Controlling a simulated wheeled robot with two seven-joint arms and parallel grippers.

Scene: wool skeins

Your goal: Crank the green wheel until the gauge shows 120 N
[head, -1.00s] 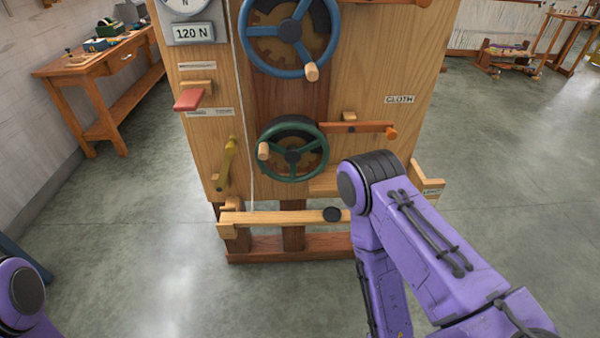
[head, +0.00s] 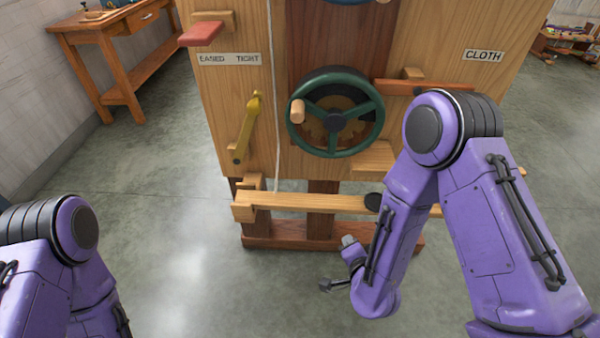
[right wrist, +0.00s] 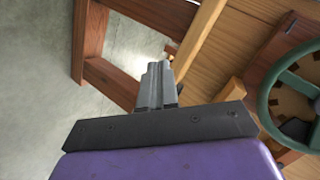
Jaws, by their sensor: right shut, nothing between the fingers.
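The green wheel (head: 336,112) is on the front of the wooden stand, with a pale wooden crank knob (head: 298,111) at its left rim. Part of the wheel also shows at the right edge of the right wrist view (right wrist: 297,95). The gauge is out of the head view now. My right gripper (head: 337,268) hangs low before the stand's base, below the wheel and apart from it. In the right wrist view its fingers (right wrist: 154,82) are together and empty. My left arm is at the lower left, its gripper not in view.
A yellow lever (head: 247,128) is left of the wheel, under the labels EASED and TIGHT. A red paddle (head: 201,33) juts out at upper left. A wooden bar (head: 310,202) with a black disc crosses below the wheel. A workbench (head: 120,50) stands at left. The floor before the stand is clear.

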